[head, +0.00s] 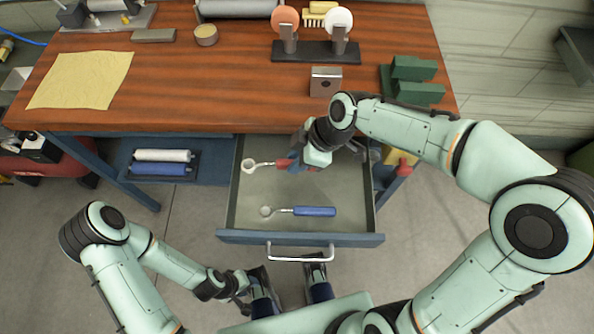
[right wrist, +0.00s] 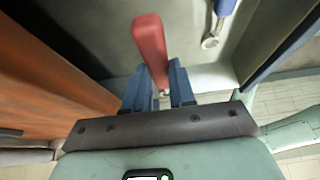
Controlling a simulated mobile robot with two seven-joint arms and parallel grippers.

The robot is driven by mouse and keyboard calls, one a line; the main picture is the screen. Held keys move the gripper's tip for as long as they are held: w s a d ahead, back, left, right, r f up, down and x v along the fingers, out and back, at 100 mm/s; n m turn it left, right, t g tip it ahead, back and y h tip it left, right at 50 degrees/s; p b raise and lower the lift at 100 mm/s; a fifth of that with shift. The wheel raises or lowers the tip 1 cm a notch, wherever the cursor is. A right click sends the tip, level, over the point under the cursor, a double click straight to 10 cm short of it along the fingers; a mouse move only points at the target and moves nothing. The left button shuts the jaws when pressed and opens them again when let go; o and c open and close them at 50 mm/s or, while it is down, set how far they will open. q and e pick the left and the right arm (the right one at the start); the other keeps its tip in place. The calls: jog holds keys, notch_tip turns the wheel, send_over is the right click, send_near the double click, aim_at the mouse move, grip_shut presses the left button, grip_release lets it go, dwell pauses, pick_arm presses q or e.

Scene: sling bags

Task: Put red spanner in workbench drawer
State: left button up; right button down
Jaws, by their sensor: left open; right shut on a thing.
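The red spanner (head: 281,163) has a red handle and a pale metal ring end, which lies over the left part of the open workbench drawer (head: 345,184). My right gripper (head: 300,158) is shut on it, inside the drawer's outline. In the right wrist view the red handle (right wrist: 150,45) stands between the blue fingers (right wrist: 160,84). I cannot tell whether the spanner touches the drawer floor. My left gripper (head: 290,278) is open, its fingers apart just in front of the drawer's metal handle (head: 300,258).
A blue-handled spanner (head: 314,211) lies in the drawer, nearer its front. A shelf with rolls (head: 161,162) is left of the drawer.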

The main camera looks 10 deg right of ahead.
notch_tip(320, 180, down, 6)
jog(key=shift+f+b, duration=0.25)
jog(key=shift+b, duration=0.3)
jog(key=shift+f, duration=0.2)
jog(key=c, duration=0.9)
grip_release()
jog(key=shift+c, duration=0.2)
jog(key=shift+r, duration=0.15)
jog(key=shift+d+r, duration=0.1)
jog(key=shift+r, duration=0.15)
jog(key=p+v, duration=0.2)
jog(key=v, duration=0.9)
jog(key=shift+d+r, duration=0.15)
jog(key=shift+r, duration=0.1)
